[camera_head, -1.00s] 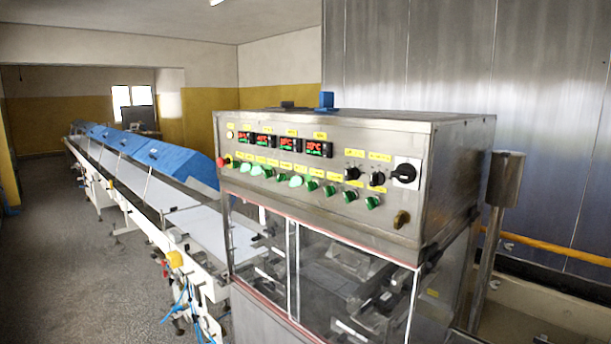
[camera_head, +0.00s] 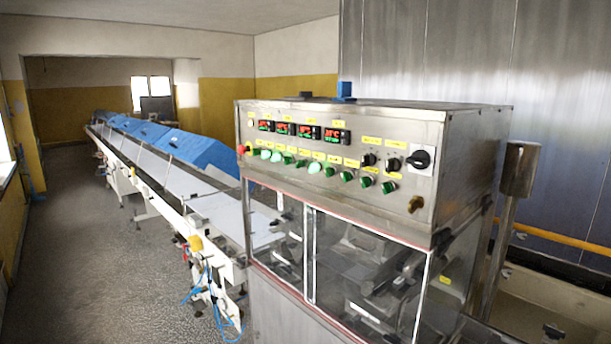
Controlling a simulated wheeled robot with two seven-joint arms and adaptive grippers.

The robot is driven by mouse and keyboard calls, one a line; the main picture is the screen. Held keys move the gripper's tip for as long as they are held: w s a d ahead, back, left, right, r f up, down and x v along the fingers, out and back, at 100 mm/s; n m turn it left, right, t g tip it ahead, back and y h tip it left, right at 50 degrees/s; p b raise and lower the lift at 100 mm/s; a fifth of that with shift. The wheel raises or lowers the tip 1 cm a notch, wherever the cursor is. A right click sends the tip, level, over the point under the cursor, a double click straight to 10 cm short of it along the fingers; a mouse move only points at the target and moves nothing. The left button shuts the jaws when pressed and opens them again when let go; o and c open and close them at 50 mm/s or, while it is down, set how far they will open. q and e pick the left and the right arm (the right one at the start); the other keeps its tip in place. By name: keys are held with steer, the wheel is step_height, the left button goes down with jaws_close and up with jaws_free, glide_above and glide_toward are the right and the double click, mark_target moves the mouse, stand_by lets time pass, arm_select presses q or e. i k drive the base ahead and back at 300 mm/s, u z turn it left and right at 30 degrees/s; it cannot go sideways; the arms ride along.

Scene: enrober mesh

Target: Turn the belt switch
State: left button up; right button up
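The control panel (camera_head: 300,172) is the steel front of the enrober cabinet, right of centre. It carries black rotary knobs, green buttons and red-digit displays. A large black rotary switch (camera_head: 421,159) on a pale plate sits at the panel's upper right. Two smaller black knobs (camera_head: 368,160) and (camera_head: 392,164) are to its left, under yellow labels. The labels are too small to read, so I cannot tell which one is the belt switch. Neither of my grippers is in view.
A long conveyor (camera_head: 160,182) with blue covers (camera_head: 200,150) runs away to the back left. Clear windows (camera_head: 350,265) close the cabinet below the panel. A steel post (camera_head: 512,210) stands at its right. The grey floor (camera_head: 90,250) at left is clear.

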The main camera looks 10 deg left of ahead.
mark_target(314, 167)
steer(key=u, duration=0.15)
steer(key=k, duration=0.3)
steer(key=z, duration=0.75)
steer(key=i, duration=0.85)
steer(key=u, duration=0.6)
